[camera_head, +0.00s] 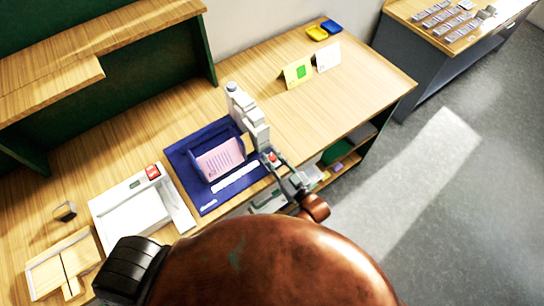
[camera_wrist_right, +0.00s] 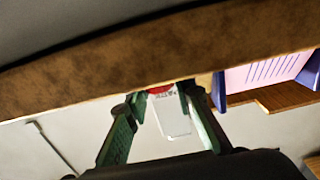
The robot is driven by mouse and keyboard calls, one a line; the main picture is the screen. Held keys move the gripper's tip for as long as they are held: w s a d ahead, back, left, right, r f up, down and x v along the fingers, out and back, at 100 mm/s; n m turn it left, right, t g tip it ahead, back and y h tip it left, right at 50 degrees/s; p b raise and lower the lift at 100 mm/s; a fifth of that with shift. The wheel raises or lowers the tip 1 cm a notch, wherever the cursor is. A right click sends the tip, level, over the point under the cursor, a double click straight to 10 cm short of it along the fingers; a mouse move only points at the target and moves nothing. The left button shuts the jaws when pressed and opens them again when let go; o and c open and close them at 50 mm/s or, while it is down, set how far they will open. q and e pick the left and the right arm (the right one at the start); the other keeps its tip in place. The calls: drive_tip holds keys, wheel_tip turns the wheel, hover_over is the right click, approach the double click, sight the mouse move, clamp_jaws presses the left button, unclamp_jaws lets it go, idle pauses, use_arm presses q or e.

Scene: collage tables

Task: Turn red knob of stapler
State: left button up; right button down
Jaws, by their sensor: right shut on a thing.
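The stapler (camera_head: 248,115) is a tall pale grey-white machine at the right edge of a dark blue mat. Its red knob (camera_head: 273,157) shows at its near end, beside my right gripper (camera_head: 278,161). In the right wrist view, the red knob (camera_wrist_right: 160,89) and a white part with small lettering (camera_wrist_right: 173,118) lie between the two green fingers of my right gripper (camera_wrist_right: 162,98). The gripper is shut on the red knob; the exact contact is partly hidden. My left gripper does not show.
The blue mat (camera_head: 181,160) bears a pink sheet (camera_head: 219,160) in a blue holder. Left of it is a white device (camera_head: 133,213) with a red button. Yellow (camera_head: 297,73) and white (camera_head: 327,57) cards stand farther back. The wooden table's far right is mostly clear.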

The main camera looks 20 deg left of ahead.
drive_tip(key=shift+r+m+t+h+p, duration=0.15)
drive_tip(key=shift+m+t+h+p, duration=0.4)
drive_tip(key=shift+p, duration=0.2)
drive_tip(key=shift+m+t+h, duration=0.25)
drive_tip(key=shift+t, duration=0.2)
drive_tip(key=c, duration=1.6)
unclamp_jaws()
drive_tip(key=shift+s+d+f, duration=0.1)
drive_tip(key=shift+f, duration=0.1)
drive_tip(key=v, duration=1.1)
drive_tip(key=shift+s+d+r, duration=0.1)
drive_tip(key=shift+s+d, duration=0.15)
drive_tip(key=shift+s, duration=0.05)
